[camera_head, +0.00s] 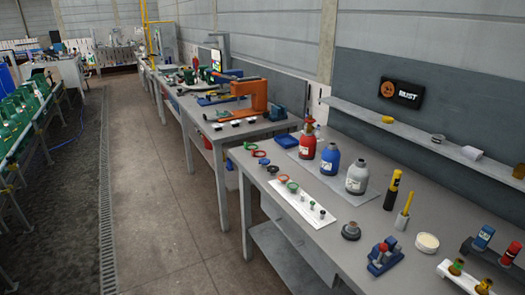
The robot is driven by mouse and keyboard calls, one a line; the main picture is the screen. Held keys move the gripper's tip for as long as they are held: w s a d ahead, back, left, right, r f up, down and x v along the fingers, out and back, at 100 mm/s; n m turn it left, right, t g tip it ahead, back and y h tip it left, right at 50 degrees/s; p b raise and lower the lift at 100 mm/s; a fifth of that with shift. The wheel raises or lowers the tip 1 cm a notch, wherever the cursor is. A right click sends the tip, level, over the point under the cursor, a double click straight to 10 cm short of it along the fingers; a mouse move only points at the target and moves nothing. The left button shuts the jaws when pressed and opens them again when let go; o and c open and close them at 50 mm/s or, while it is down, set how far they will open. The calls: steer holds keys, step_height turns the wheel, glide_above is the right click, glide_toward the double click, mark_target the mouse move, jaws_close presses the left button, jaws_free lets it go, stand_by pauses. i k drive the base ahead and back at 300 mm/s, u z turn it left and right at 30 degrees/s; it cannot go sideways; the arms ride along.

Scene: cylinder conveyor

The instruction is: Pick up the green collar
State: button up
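Small ring-shaped parts lie on the near grey workbench (335,222). A green ring (250,146) lies at the bench's far left edge, beside a red ring (259,153). Another green ring-like part (292,187) is on a white strip holder (302,206), behind smaller dark parts in a row. The parts are too small to tell which one is the collar. My gripper is not in view.
A red bottle (307,146), a blue bottle (331,160) and a grey bottle (357,178) stand on a mat behind the rings. An orange machine (250,98) stands on the farther bench. The aisle floor (155,190) at left is clear.

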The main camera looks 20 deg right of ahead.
mark_target(245, 145)
steer(key=u, duration=0.35)
steer(key=i, duration=0.6)
steer(key=u, duration=0.65)
steer(key=i, duration=2.2)
steer(key=z, duration=0.5)
